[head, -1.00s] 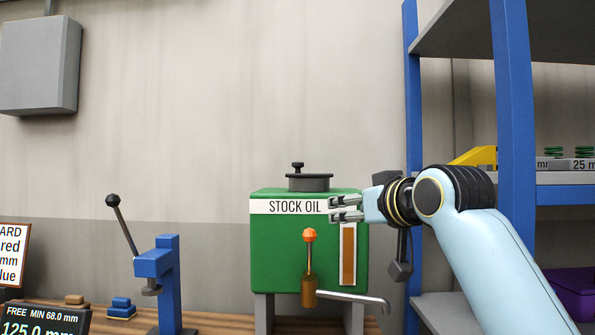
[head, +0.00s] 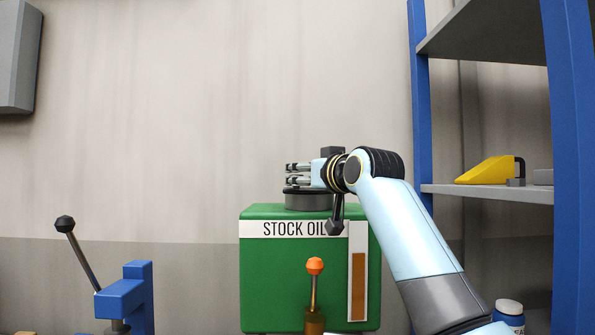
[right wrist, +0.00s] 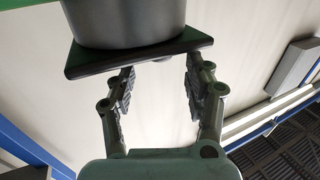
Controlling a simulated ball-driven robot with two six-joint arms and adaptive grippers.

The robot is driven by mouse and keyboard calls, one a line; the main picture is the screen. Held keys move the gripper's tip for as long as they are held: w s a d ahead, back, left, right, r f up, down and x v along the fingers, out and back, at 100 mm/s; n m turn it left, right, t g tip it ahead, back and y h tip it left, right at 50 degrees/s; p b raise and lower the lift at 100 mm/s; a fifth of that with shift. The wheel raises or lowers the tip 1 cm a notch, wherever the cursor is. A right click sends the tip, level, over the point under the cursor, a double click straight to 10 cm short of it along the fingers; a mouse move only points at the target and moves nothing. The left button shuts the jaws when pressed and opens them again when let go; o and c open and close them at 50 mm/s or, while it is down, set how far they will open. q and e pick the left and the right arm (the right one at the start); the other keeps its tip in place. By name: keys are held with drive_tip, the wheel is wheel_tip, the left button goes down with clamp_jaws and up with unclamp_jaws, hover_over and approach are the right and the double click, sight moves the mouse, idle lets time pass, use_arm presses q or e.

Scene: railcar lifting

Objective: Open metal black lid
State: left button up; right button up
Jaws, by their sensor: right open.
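The black metal lid (head: 307,201) sits on top of the green STOCK OIL tank (head: 262,263). My right gripper (head: 290,174) lies level just above the lid in the head view, its fingers pointing left. The fingers and wrist cover the place of the lid's knob. In the right wrist view, the fingers (right wrist: 158,82) are spread apart with nothing seen between them. A dark cylinder, seemingly the lid (right wrist: 125,22), is at the top of that view. Whether the fingers are around the knob I cannot tell. My left gripper is out of view.
An orange-knobbed lever (head: 315,266) stands at the tank's front. A blue press (head: 125,300) with a long handle is at left. The blue shelf rack (head: 421,120) rises at right, holding a yellow object (head: 486,171). The wall space left of the gripper is free.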

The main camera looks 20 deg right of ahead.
drive_tip(key=w, duration=0.3)
drive_tip(key=shift+a+p, duration=0.2)
drive_tip(key=shift+p, duration=0.1)
drive_tip(key=shift+w, duration=0.65)
drive_tip(key=shift+f, duration=0.1)
drive_tip(key=c, duration=0.8)
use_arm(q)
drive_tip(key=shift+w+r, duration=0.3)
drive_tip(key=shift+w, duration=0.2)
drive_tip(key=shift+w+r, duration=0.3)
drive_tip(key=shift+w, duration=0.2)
use_arm(e)
clamp_jaws()
